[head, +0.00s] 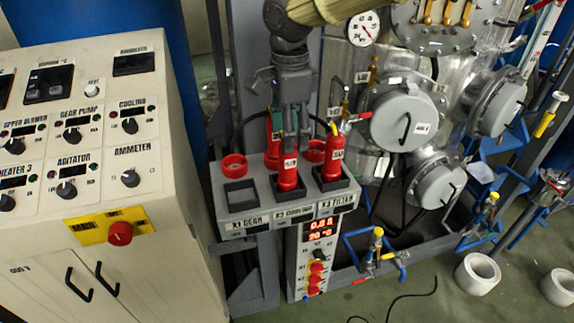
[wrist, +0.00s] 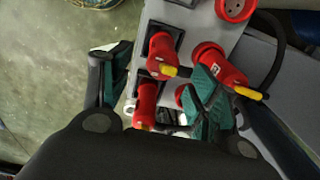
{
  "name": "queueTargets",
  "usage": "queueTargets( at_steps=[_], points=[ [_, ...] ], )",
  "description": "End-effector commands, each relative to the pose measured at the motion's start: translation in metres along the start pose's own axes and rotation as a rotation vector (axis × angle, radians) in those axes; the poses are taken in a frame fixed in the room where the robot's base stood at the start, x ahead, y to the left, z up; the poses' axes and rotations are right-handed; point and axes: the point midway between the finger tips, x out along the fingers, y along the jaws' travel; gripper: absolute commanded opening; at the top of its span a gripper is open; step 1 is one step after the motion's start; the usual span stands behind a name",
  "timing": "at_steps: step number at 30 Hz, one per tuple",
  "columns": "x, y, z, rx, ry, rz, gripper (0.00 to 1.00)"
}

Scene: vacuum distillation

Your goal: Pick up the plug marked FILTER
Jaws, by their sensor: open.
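Two red plugs stand upright in the front square sockets of the grey socket box (head: 241,207): one (head: 288,174) over the X2 COOLING label, one (head: 333,160) over the X3 FILTER label. A third red plug (head: 272,142) stands behind. Plug labels are too small to read. My gripper (head: 291,135) is open and points down over the box, close behind the front plugs. In the wrist view, the gripper (wrist: 160,82) has its green-padded fingers spread. The lower plug (wrist: 147,103) shows between them, another (wrist: 163,58) farther up, and the third (wrist: 222,68) by the right finger. Contact cannot be told.
The X1 GEAR square socket (head: 240,192) is empty, with a round red socket (head: 233,165) behind it. A control cabinet (head: 95,170) stands left. Grey vessels (head: 404,122) and blue pipework stand right. White rings (head: 478,275) lie on the floor. A grey frame rises behind.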

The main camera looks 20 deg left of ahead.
Motion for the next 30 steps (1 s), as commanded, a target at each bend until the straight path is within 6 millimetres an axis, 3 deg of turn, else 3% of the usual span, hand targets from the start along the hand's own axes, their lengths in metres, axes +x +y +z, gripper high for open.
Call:
queueTargets(
  at_steps=[8, 21, 30],
  points=[
    [0.014, 0.0, 0.002, -0.002, 0.002, 0.002, 0.61],
    [0.058, -0.001, 0.007, -0.004, 0.002, 0.002, 0.61],
    [0.061, -0.001, 0.007, -0.004, 0.001, 0.0, 0.59]
  ],
)
